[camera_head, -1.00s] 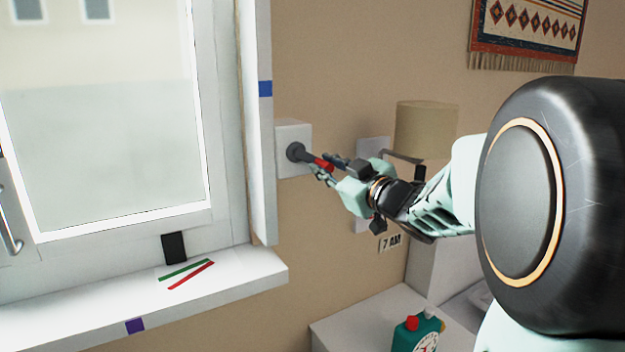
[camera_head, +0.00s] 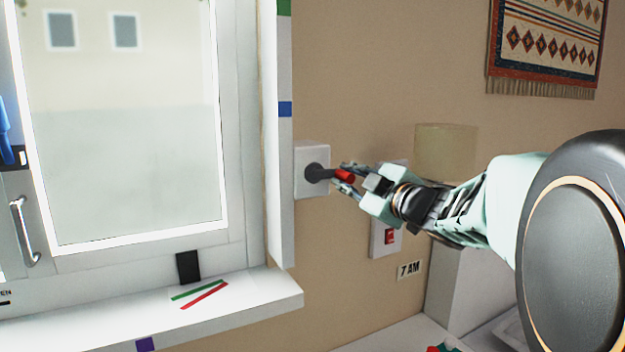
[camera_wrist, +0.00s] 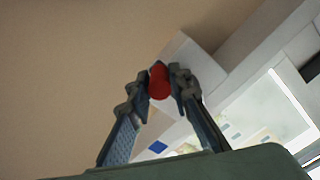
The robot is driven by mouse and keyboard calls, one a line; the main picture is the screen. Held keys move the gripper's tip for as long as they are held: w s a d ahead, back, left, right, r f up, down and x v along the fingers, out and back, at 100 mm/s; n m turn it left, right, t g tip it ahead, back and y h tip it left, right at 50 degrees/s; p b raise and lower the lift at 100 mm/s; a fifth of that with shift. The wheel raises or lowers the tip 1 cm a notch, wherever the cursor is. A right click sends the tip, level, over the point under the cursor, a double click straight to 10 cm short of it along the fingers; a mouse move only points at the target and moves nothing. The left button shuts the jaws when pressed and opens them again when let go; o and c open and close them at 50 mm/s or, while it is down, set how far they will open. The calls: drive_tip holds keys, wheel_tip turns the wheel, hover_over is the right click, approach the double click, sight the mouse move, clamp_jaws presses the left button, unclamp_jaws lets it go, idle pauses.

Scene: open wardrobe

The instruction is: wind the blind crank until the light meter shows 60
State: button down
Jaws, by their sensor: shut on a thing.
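The blind crank (camera_head: 318,173) is a dark hub and arm on a white wall box (camera_head: 310,155), right of the window, with a red handle (camera_head: 345,176). My gripper (camera_head: 349,179) is closed around the red handle. In the wrist view the red handle (camera_wrist: 158,80) sits between my gripper's two fingers (camera_wrist: 161,86). A small black block (camera_head: 188,266) stands on the sill against the window frame; no reading shows on it, and I cannot tell whether it is the light meter. No blind is clearly visible.
A white sill (camera_head: 240,305) with green and red strips juts out below the window. A wall plate with a red switch (camera_head: 389,237) and a lampshade (camera_head: 445,150) are close behind my gripper. A patterned hanging (camera_head: 545,45) is higher up.

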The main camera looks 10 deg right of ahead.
drive_tip(key=shift+r, duration=0.25)
drive_tip(key=c, duration=1.8)
unclamp_jaws()
drive_tip(key=shift+o, duration=0.2)
drive_tip(key=shift+f, duration=0.15)
wheel_tip(320, 180, up, 10)
drive_tip(key=shift+r, duration=0.1)
